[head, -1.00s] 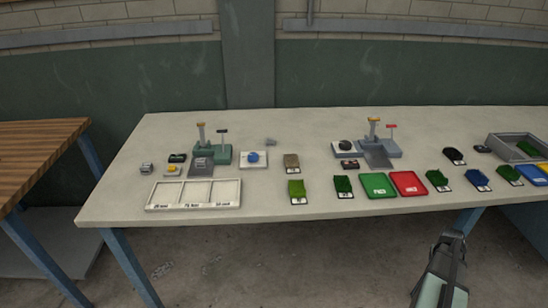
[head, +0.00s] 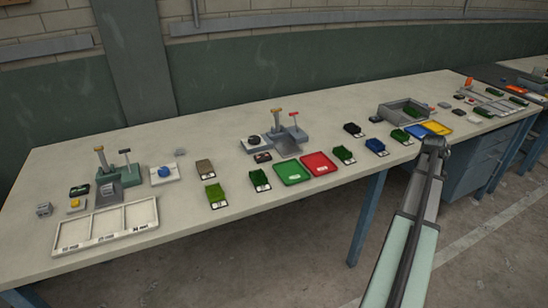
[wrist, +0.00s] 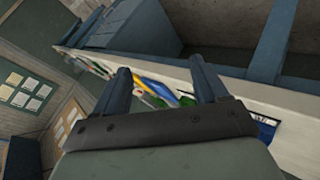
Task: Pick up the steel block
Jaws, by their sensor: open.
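A small grey block (head: 44,209) with a dark mark on its front sits at the far left of the long table (head: 340,112) in the head view. A smaller grey piece (head: 180,152) lies farther back, behind the white pad with a blue disc (head: 164,174). I cannot tell for sure which is the steel block. My gripper (head: 434,145) is at the table's front edge on the right, far from both. In the wrist view my gripper (wrist: 166,84) has its two fingers apart with nothing held between them. Neither grey piece can be made out there.
Two test stands (head: 118,180) (head: 277,138), a white three-part tray (head: 106,227), a green tray (head: 291,172), a red tray (head: 319,164) and several turf samples lie between. A grey bin (head: 405,112) stands near my gripper. The table's back strip is mostly bare.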

